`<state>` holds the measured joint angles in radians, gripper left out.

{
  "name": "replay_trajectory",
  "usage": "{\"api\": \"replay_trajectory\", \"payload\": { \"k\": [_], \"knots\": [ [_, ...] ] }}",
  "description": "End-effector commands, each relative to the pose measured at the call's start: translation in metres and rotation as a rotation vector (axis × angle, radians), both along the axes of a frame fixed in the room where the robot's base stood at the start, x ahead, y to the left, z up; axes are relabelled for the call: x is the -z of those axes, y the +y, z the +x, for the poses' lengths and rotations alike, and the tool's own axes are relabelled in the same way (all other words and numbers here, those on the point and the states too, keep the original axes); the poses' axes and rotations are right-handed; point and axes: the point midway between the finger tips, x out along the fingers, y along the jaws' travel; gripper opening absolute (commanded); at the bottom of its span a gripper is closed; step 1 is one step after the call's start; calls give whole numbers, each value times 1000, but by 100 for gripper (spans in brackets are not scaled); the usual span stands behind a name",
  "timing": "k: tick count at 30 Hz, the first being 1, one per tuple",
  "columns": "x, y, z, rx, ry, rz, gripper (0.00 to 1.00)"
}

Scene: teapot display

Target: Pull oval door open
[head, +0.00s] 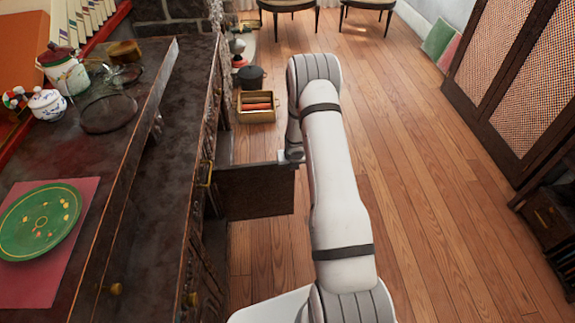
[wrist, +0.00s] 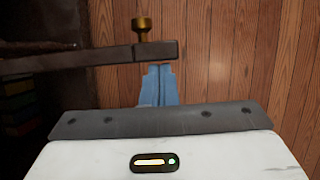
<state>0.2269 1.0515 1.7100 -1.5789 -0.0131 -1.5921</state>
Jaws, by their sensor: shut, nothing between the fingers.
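A dark wooden door (head: 255,190) stands swung out from the cabinet (head: 207,120) on the left, over the floor. I cannot see an oval on it. In the wrist view the door's top edge (wrist: 90,63) runs across from the left, with a brass knob (wrist: 142,28) on its far face. My gripper (head: 288,157) is at the door's free end in the head view. In the wrist view its fingers (wrist: 157,72) are together and empty, on the face opposite the knob. They are close to the door; I cannot tell if they touch.
A box with red items (head: 257,107) and a dark pot (head: 250,76) stand on the floor beyond the door. The cabinet top holds a green plate (head: 40,222) and a white jar (head: 47,104). The wooden floor (head: 420,200) to the right is clear.

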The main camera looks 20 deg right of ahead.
Motion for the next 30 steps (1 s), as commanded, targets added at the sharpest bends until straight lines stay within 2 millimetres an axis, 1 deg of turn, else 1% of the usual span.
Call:
{"api": "replay_trajectory", "payload": {
  "k": [11,30],
  "knots": [
    [0,-1,2,-42,0,-1,0],
    [2,0,0,-45,-1,-1,0]
  ]
}}
